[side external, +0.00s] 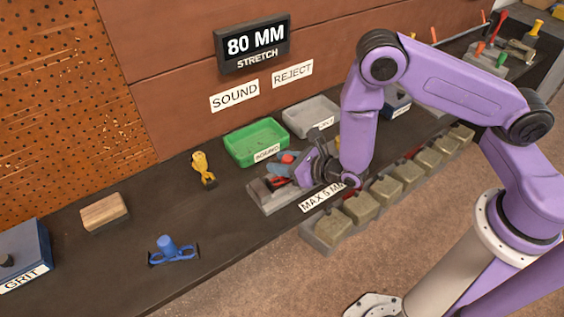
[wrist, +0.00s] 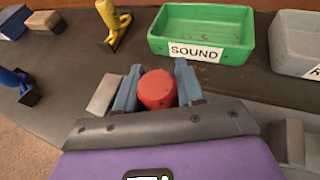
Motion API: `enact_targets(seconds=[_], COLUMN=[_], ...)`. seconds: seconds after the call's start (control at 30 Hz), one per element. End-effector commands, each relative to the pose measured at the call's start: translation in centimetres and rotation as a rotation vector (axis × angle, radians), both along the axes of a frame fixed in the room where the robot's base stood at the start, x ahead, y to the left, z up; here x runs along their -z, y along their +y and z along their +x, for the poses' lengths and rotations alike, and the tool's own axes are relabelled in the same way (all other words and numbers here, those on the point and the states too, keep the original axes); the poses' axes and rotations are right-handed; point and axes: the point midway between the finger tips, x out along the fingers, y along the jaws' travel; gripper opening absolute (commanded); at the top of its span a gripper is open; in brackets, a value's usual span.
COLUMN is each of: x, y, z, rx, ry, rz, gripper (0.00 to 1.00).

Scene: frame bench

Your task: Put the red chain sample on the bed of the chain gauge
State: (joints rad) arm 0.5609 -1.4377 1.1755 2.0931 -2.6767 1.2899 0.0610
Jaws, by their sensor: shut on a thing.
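The red chain sample's cylindrical knob (wrist: 157,89) is between the two blue-grey fingers of my gripper (wrist: 158,84) in the wrist view. In the side view my gripper (side external: 287,164) is over the chain gauge (side external: 264,197), a grey block beside the "MAX 5 MM" label. A red part of the sample (side external: 276,182) shows low at the gauge bed, below the fingers. I cannot tell whether it touches the bed. The gripper hides most of the sample and the bed.
A green SOUND tray (side external: 257,143) and a grey REJECT tray (side external: 311,117) stand behind the gauge. A yellow sample (side external: 203,168) and a blue sample (side external: 168,250) stand to the left, near a wooden block (side external: 104,213). Several stone-coloured blocks (side external: 361,207) line the front edge.

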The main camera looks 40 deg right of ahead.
Motion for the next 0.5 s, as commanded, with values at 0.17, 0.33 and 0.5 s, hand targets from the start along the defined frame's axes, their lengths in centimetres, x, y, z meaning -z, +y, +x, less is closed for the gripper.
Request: enact_targets(seconds=[0.17,0.33,0.5], x=[0.06,0.17,0.4], y=[0.05,0.05,0.05], z=[0.03,0.02,-0.01], rx=[-0.001,-0.001,-0.001], ry=[-0.003,-0.002,-0.002], rz=[0.003,0.002,0.001], gripper=[0.0,0.0,0.63])
